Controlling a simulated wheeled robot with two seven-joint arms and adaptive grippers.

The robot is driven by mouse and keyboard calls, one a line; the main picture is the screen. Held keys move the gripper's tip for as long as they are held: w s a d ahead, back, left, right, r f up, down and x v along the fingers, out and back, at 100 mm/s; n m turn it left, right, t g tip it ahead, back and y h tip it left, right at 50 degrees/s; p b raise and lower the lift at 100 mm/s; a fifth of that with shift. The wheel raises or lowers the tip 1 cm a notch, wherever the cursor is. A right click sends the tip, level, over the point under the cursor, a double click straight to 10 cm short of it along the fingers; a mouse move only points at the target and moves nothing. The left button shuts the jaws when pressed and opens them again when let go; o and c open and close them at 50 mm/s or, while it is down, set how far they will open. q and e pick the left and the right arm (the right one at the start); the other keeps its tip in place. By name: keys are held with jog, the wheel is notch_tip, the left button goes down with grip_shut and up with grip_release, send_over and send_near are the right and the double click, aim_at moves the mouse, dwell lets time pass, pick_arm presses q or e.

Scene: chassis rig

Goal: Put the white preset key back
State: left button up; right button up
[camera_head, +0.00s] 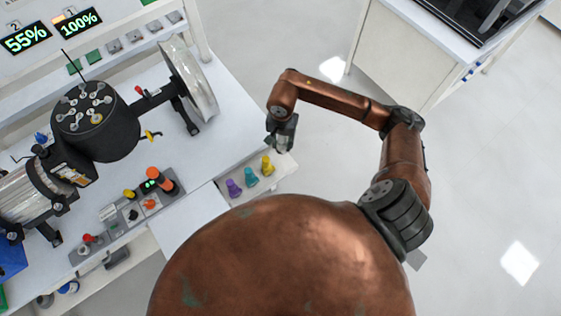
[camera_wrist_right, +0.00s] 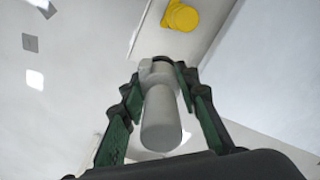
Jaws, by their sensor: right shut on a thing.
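The white preset key (camera_wrist_right: 161,118) is a pale cylinder between the green-padded fingers of my right gripper (camera_wrist_right: 160,90) in the right wrist view. The gripper is shut on it. In the head view my right gripper (camera_head: 283,141) hangs near the right end of a small shelf (camera_head: 284,167), just above and right of the yellow key. On that shelf stand a yellow key (camera_head: 267,166), a teal key (camera_head: 251,177) and a purple key (camera_head: 233,188) in a row. The yellow key also shows beyond the fingertips in the right wrist view (camera_wrist_right: 181,16). My left gripper is not in view.
A white bench (camera_head: 235,133) carries a black drum (camera_head: 95,130) with a clear disc (camera_head: 188,80) and a control panel (camera_head: 140,205) at left. Displays above read 55% and 100%. A white cabinet (camera_head: 405,55) stands at upper right. The floor between is clear.

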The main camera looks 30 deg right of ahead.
jog(key=shift+m, duration=0.3)
jog(key=f, duration=0.7)
jog(key=shift+d, duration=0.2)
jog(key=shift+f, duration=2.05)
jog(key=shift+f+b, duration=0.15)
jog(key=shift+b, duration=0.25)
jog(key=o, duration=1)
jog(key=shift+o, duration=0.2)
notch_tip(320, 180, up, 12)
jog(key=shift+r+p, duration=0.2)
jog(key=shift+p, duration=0.25)
